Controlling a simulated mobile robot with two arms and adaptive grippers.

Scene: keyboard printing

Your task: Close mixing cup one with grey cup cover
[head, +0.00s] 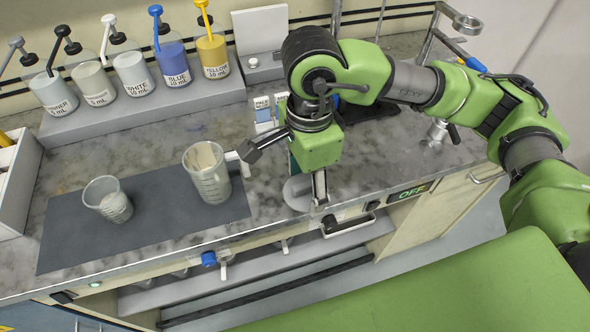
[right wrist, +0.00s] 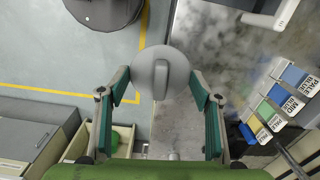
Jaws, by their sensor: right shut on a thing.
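A grey round cup cover (right wrist: 161,73) with a raised ridge across its top sits between the fingers of my right gripper in the right wrist view. In the head view the cover (head: 296,193) shows partly at the counter's front edge, below the right gripper (head: 283,172), which is shut on it. Two clear cups stand upright and uncovered on the dark mat: a larger one (head: 209,181) near the gripper and a smaller one (head: 108,199) farther left. I cannot tell which is mixing cup one. My left gripper is not in view.
The dark mat (head: 165,213) lies along the front of the marble counter. Several pump bottles (head: 133,72) stand on a grey rack (head: 150,106) at the back. Small coloured-label boxes (head: 263,112) stand behind the gripper. A white container (head: 15,180) is at the far left.

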